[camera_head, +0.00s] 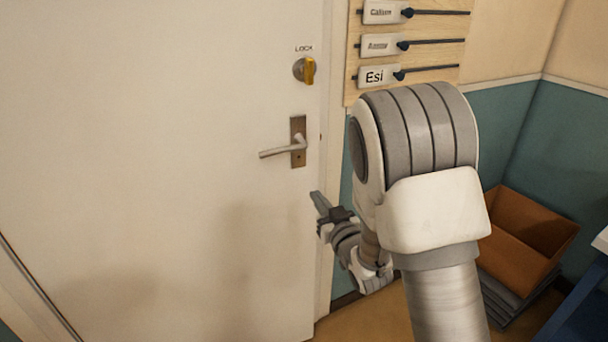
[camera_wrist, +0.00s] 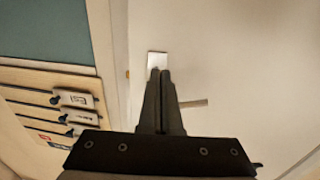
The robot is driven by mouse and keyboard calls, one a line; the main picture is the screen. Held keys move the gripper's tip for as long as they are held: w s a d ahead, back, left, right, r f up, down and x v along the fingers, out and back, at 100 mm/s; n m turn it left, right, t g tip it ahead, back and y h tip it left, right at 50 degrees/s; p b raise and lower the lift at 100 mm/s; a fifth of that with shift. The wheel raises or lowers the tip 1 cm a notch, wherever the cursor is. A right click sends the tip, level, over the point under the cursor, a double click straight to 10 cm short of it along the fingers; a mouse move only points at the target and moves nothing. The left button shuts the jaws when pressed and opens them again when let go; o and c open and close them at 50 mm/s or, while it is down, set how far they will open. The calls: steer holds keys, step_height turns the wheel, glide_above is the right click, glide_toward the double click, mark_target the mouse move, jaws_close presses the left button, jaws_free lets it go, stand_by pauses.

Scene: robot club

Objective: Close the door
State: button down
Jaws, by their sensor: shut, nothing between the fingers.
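The white door (camera_head: 170,150) fills the left and middle of the head view, and the wrist view also shows it (camera_wrist: 250,60). Its lever handle (camera_head: 285,149) points left from a brown plate near the door's right edge. A yellow-knobbed lock (camera_head: 305,70) sits above it. A small dark spot shows on the edge beside the handle. I cannot tell whether the door is fully flush with its frame. My gripper (camera_head: 316,197) is shut and empty, below the handle and close to the door edge. In the wrist view its fingertips (camera_wrist: 160,73) overlap the handle plate (camera_wrist: 157,59); contact is unclear.
A wooden board (camera_head: 432,62) with name tags and sliders hangs on the wall right of the door frame (camera_head: 336,70). An orange-brown box (camera_head: 530,222) rests on a grey stack at the right. A blue piece of furniture (camera_head: 578,305) stands at the lower right edge.

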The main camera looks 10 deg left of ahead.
mark_target(297, 169)
steer(key=x, duration=1.1)
steer(key=shift+w+b, duration=0.2)
steer(key=shift+b, duration=0.15)
steer(key=shift+a, duration=0.1)
steer(key=shift+w, duration=0.1)
